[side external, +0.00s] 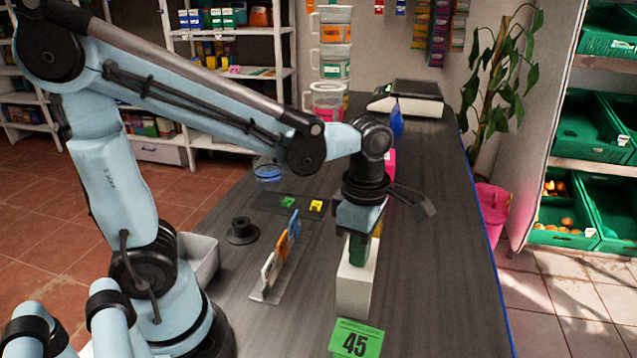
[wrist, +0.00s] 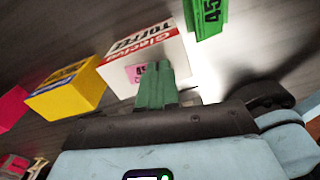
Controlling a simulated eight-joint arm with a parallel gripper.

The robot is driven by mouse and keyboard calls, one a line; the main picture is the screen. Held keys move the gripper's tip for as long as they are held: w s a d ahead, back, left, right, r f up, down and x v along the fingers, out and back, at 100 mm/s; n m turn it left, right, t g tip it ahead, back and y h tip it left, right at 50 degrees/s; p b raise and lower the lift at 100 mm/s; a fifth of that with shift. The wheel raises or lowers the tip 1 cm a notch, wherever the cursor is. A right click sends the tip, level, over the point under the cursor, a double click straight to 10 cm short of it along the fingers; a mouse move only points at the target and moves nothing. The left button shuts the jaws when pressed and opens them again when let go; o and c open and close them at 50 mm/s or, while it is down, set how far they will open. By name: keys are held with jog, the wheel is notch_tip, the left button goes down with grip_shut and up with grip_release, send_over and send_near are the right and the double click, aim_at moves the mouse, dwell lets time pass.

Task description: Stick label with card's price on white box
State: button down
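The white box (side external: 354,292) stands upright on the dark counter. In the wrist view the white box (wrist: 176,50) has red lettering, "Toffee" among it. The green price card (side external: 356,341) reads 45 and is in front of the box; part of it shows in the wrist view (wrist: 207,14). A pink label (wrist: 138,73), its digits partly covered, lies against or just over the box face turned to the wrist camera. I cannot tell whether the label touches the box.
A rack (side external: 265,295) with white, orange and blue labels stands left of the box. Green (side external: 288,202) and yellow (side external: 316,206) pieces lie on a dark mat behind. A yellow box (wrist: 62,98) and a pink box (side external: 388,163) are behind the white box. The counter's right side is clear.

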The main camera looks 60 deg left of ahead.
dwell(0.4)
jog(key=c, duration=0.9)
grip_release()
jog(key=shift+r, duration=3)
jog(key=m, duration=0.1)
jog(key=m+t, duration=0.1)
jog(key=m, duration=0.1)
jog(key=a+m, duration=0.1)
jog(key=m, duration=0.1)
jog(key=shift+s+a+f+t, duration=0.1)
jog(key=shift+s+f+t, duration=0.05)
jog(key=shift+f+t, duration=0.15)
jog(key=m, duration=0.2)
jog(key=a+m+t, duration=0.1)
jog(key=m, duration=0.3)
jog(key=shift+s+a+f+t, duration=0.1)
jog(key=shift+a+f+t, duration=0.05)
jog(key=shift+f+t, duration=0.2)
jog(key=a+m+t, duration=0.1)
jog(key=m, duration=0.3)
jog(key=m+t, duration=0.1)
jog(key=m, duration=0.4)
jog(key=a+f+m+t, duration=0.1)
jog(key=m+t, duration=0.1)
jog(key=m, duration=0.2)
jog(key=shift+s+a+m, duration=0.15)
jog(key=shift+a+m, duration=0.15)
jog(key=shift+m, duration=0.1)
